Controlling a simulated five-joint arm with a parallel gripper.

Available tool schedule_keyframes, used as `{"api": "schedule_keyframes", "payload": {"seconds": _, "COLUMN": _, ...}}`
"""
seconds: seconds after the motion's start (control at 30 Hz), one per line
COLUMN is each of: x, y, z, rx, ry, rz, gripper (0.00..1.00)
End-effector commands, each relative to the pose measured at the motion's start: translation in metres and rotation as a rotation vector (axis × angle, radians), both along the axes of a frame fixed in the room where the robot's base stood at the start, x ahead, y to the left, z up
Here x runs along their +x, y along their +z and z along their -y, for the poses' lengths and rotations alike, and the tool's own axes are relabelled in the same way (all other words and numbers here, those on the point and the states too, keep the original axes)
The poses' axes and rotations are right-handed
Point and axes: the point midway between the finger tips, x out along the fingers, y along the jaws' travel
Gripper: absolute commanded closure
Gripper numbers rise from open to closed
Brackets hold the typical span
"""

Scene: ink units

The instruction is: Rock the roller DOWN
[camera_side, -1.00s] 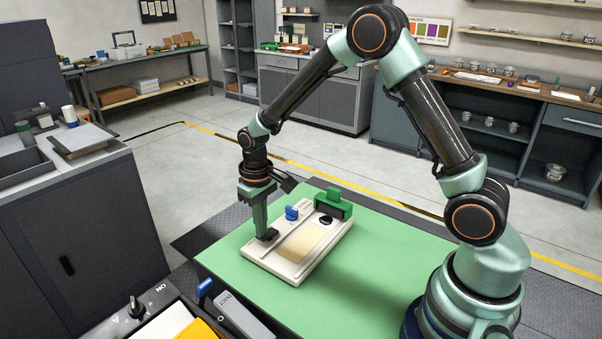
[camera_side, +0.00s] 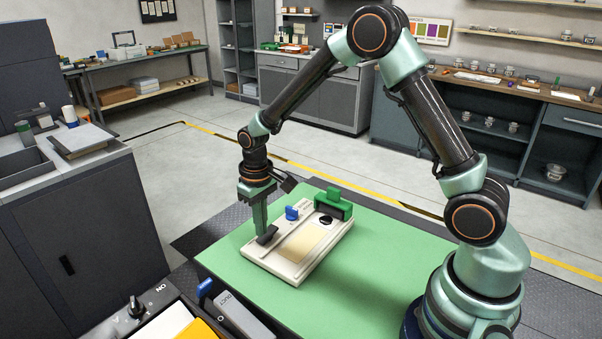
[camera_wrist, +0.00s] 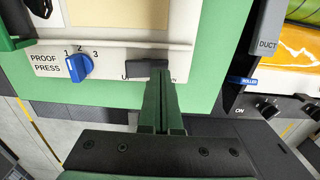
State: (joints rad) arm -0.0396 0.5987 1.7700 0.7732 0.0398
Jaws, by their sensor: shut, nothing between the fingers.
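The proof press (camera_side: 285,265), a cream block, lies on the green mat. Its black roller rocker (camera_side: 268,235) sits near the left corner and looks tilted, with its right end raised. In the wrist view the rocker (camera_wrist: 146,65) has partly covered lettering at both ends, "U" left and "WN" right. My gripper (camera_side: 261,230) is shut, empty and pointing down at the rocker. In the wrist view my gripper's tips (camera_wrist: 158,80) are at the rocker's right part, by the "WN" end. Whether they touch it I cannot tell.
A blue knob (camera_wrist: 79,67) with marks 1, 2 and 3 stands beside the rocker. A green part (camera_side: 333,207) rises at the press's far end. A grey unit marked DUCT (camera_side: 238,315) stands in front. The green mat (camera_side: 365,260) is clear to the right.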

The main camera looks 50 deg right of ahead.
Motion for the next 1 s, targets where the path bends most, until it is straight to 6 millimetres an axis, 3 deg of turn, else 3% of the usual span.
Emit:
{"api": "schedule_keyframes", "payload": {"seconds": 0.7, "x": 0.001, "y": 0.053, "z": 0.0, "rx": 0.0, "ry": 0.0, "rz": 0.003, "gripper": 1.0}}
{"api": "schedule_keyframes", "payload": {"seconds": 1.0, "x": 0.0, "y": 0.06, "z": 0.0, "rx": 0.0, "ry": 0.0, "rz": 0.001, "gripper": 1.0}}
